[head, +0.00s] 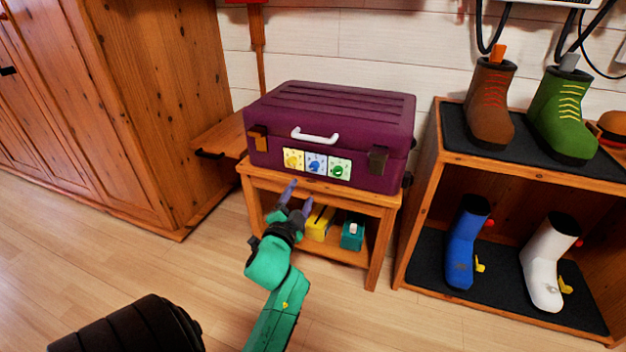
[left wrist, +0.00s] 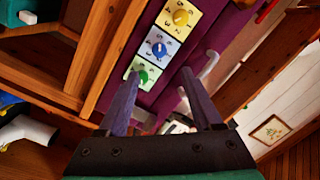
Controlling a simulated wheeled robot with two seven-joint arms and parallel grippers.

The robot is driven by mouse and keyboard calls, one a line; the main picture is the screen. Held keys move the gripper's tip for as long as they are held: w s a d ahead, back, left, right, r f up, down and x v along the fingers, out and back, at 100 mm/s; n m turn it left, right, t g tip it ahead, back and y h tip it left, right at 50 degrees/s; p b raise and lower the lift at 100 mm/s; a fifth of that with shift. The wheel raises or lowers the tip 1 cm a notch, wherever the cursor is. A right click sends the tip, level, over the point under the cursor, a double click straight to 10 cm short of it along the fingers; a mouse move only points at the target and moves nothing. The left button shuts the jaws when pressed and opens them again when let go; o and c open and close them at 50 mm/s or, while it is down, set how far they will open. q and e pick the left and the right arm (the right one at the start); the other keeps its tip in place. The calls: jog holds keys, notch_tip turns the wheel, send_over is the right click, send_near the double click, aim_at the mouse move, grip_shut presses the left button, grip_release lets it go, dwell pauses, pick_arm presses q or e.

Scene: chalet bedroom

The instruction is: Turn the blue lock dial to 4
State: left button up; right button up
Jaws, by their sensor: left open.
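A purple suitcase (head: 330,130) lies on a small wooden stand, with three dials on its front below a white handle. The blue lock dial (head: 316,164) is in the middle, between a yellow dial (head: 293,159) and a green dial (head: 338,169). In the left wrist view the blue dial (left wrist: 159,49) shows with numbers around it; which number it points to is too small to read surely. My left gripper (head: 296,192) is open and empty, in front of and below the dials, apart from them. In the left wrist view its two fingers (left wrist: 165,100) stand apart. My right gripper is not in view.
The wooden stand (head: 384,207) has a lower shelf with a yellow box (head: 319,223) and a teal box (head: 352,235). A shoe rack (head: 425,190) with boots stands at the right. A wooden cabinet (head: 150,100) is at the left.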

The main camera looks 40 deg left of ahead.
aim_at(314, 168)
pick_arm(q)
jog(key=b+x, duration=0.2)
jog(key=x, duration=1)
jog(key=shift+b, duration=0.35)
grip_shut()
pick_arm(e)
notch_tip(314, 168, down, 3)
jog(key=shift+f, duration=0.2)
